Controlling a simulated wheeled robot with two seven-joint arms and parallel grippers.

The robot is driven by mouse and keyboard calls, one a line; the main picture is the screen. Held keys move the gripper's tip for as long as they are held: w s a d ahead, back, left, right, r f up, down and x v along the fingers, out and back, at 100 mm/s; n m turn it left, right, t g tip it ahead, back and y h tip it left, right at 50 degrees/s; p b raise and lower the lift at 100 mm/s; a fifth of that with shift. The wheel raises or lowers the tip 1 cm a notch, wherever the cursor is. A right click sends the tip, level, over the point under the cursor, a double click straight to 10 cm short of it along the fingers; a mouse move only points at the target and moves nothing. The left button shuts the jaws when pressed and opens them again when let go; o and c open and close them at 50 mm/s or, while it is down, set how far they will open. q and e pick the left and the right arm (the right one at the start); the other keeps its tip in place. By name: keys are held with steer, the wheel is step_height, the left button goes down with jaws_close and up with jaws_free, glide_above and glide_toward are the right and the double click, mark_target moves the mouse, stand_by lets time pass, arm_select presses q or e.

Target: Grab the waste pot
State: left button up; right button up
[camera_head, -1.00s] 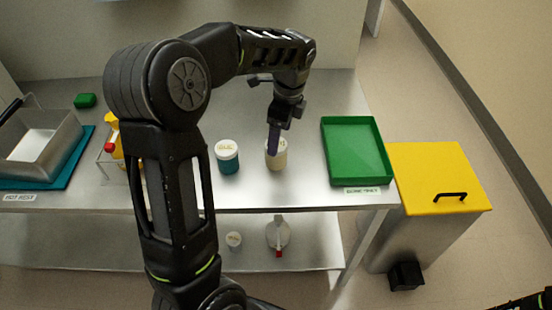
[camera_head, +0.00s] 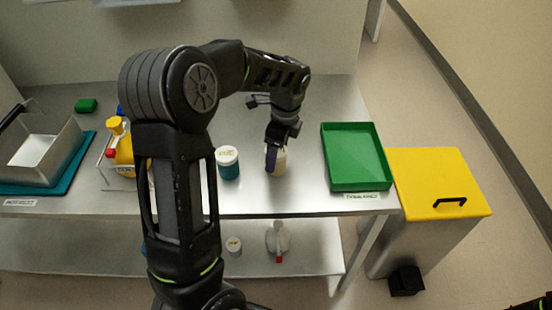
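A cream pot (camera_head: 281,163) stands on the metal bench, left of the green tray. My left gripper (camera_head: 276,158) points down at it, with a purple-grey finger along the pot's left side and the palm hiding its top. The other finger is not clearly visible, so I cannot tell whether the gripper has closed on the pot. A teal pot with a white, labelled lid (camera_head: 228,162) stands just to the left, apart from the gripper. The print on its lid is too small to read. Only a dark bit of my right arm shows at the bottom right corner.
The green tray (camera_head: 355,184) lies at the bench's right end, beside a yellow-lidded bin (camera_head: 437,184). A yellow bottle (camera_head: 123,150) and a metal basin (camera_head: 64,150) are on the left. A small pot (camera_head: 234,246) and a white bottle (camera_head: 278,238) stand on the lower shelf.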

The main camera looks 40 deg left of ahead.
arm_select(q)
steer(key=shift+a+f, duration=0.2)
steer(key=shift+f, duration=1.35)
steer(key=c, duration=1.6)
steer(key=shift+o, duration=0.2)
steer(key=shift+r, duration=0.2)
step_height(320, 180, up, 10)
steer(key=shift+f, duration=0.1)
